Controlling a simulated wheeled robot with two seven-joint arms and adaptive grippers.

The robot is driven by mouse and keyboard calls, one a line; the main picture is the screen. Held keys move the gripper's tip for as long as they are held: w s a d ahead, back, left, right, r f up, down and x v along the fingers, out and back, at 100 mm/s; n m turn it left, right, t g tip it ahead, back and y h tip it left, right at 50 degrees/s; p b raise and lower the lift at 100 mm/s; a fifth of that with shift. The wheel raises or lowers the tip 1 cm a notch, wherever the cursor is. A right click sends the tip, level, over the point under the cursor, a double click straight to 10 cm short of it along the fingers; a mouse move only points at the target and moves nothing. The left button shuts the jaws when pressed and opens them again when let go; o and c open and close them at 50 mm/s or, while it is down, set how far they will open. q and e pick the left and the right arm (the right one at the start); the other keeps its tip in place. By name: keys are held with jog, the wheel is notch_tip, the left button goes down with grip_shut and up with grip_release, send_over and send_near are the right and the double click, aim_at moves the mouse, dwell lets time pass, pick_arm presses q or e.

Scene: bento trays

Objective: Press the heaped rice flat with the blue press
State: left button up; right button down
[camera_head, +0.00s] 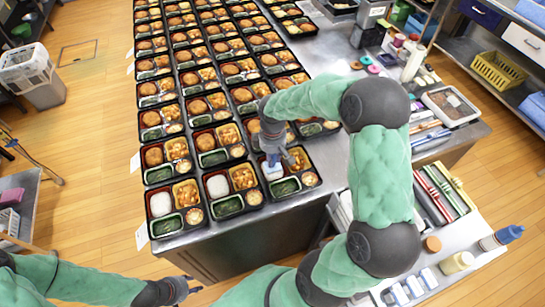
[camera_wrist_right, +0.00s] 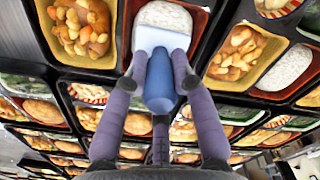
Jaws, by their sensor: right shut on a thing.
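The blue press, with a blue handle (camera_wrist_right: 160,85) and a flat white plate (camera_wrist_right: 160,40), is in my right gripper (camera_wrist_right: 157,68). The gripper is shut on the handle. In the head view the press (camera_head: 272,170) stands over the front-right bento tray (camera_head: 296,193). In the right wrist view the white rice (camera_wrist_right: 168,16) fills a red compartment, and the plate covers its near part. I cannot tell whether the plate touches the rice. My left gripper (camera_head: 187,287) is low at the bottom of the head view, away from the trays; its finger opening is unclear.
Rows of filled bento trays cover the steel table (camera_head: 322,120). Two neighbouring front trays hold white rice (camera_head: 160,203) and rice (camera_head: 217,186). A side cart at the right holds bottles (camera_head: 457,262) and a tool tray (camera_head: 441,195).

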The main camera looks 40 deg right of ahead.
jog(key=shift+r+p, duration=2.65)
jog(key=shift+r, duration=1.1)
